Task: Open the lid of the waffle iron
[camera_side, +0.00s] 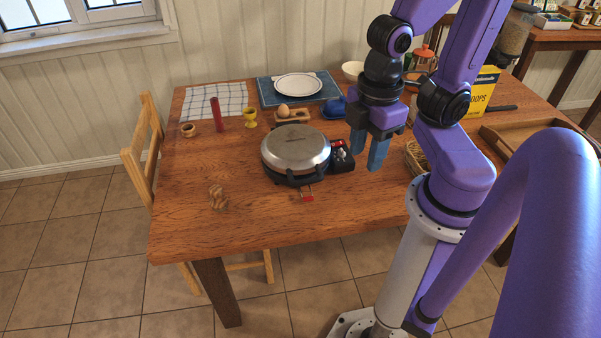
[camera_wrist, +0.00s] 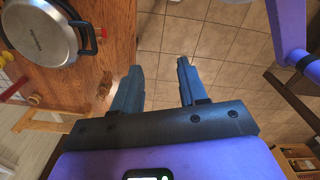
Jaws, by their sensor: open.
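The waffle iron (camera_side: 296,150) sits on the wooden table with its round silver lid down. A dark handle (camera_side: 302,179) is at its front edge, and a control box (camera_side: 341,155) with red and white parts is on its right side. In the wrist view the waffle iron (camera_wrist: 42,28) is at the upper left, cut off by the frame, with its dark handle (camera_wrist: 88,39) towards the fingers. My gripper (camera_side: 367,153) hangs to the right of the waffle iron, fingers down. Its two blue fingers are apart and empty; the wrist view also shows the gripper (camera_wrist: 159,70), apart from the handle.
An egg holder (camera_side: 292,116), a yellow egg cup (camera_side: 250,118) and a red cylinder (camera_side: 216,114) stand behind the iron. A small red-ended item (camera_side: 307,196) lies before it. A brown knotted item (camera_side: 218,197) is front left. The table's front is mostly clear.

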